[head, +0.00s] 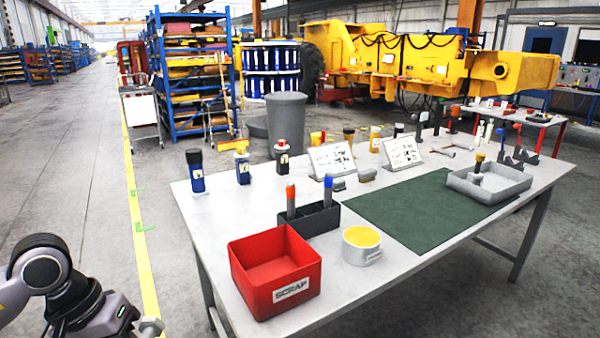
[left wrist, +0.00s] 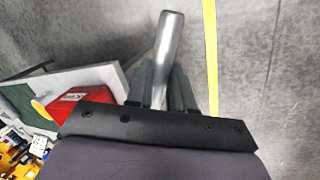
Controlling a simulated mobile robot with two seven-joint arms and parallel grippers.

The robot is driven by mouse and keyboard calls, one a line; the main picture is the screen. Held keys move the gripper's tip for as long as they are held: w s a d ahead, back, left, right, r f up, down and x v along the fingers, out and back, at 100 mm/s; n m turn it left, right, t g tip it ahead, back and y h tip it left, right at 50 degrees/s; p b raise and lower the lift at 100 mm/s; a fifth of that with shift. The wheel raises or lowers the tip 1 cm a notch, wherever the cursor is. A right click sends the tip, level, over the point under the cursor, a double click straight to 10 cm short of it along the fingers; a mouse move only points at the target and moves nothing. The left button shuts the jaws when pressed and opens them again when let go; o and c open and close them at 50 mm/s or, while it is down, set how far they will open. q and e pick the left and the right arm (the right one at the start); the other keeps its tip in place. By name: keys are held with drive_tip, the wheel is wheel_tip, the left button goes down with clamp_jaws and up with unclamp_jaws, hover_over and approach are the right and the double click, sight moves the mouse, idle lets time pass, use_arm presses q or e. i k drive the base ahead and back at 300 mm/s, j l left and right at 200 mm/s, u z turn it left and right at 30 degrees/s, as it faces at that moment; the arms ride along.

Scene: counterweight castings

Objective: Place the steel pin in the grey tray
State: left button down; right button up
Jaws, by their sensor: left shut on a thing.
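A bare silver cylinder, the steel pin (left wrist: 168,42), sticks out from between the dark fingers of my left gripper (left wrist: 161,82) in the left wrist view. The gripper is shut on it, and the fingers hide its lower part. The floor shows behind the pin, clear of the table. In the head view my left arm is at the lower left, left of the table; the fingers cannot be made out there. My right gripper is not in view.
On the white table (head: 385,273) are a red SCRAP bin (head: 252,297), a dark holder (head: 318,222) with two handled tools, a yellow-topped tin (head: 361,248) and a green mat (head: 415,210). Bottles and two sign cards stand behind. The bin is nearest my left arm.

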sight(489, 189)
drive_tip(key=i+l+z, duration=0.15)
drive_tip(key=i+l, duration=0.15)
drive_tip(key=l, duration=0.45)
drive_tip(key=i+l+z, duration=0.2)
drive_tip(key=l, duration=0.5)
drive_tip(key=i+l+z, duration=0.15)
drive_tip(key=i+l, duration=0.35)
drive_tip(key=l, duration=0.15)
drive_tip(key=i+l+z, duration=0.2)
drive_tip(key=i+l, duration=0.2)
drive_tip(key=l, duration=0.2)
drive_tip(key=i+l+z, duration=0.15)
drive_tip(key=i+l, duration=0.3)
drive_tip(key=l, duration=0.1)
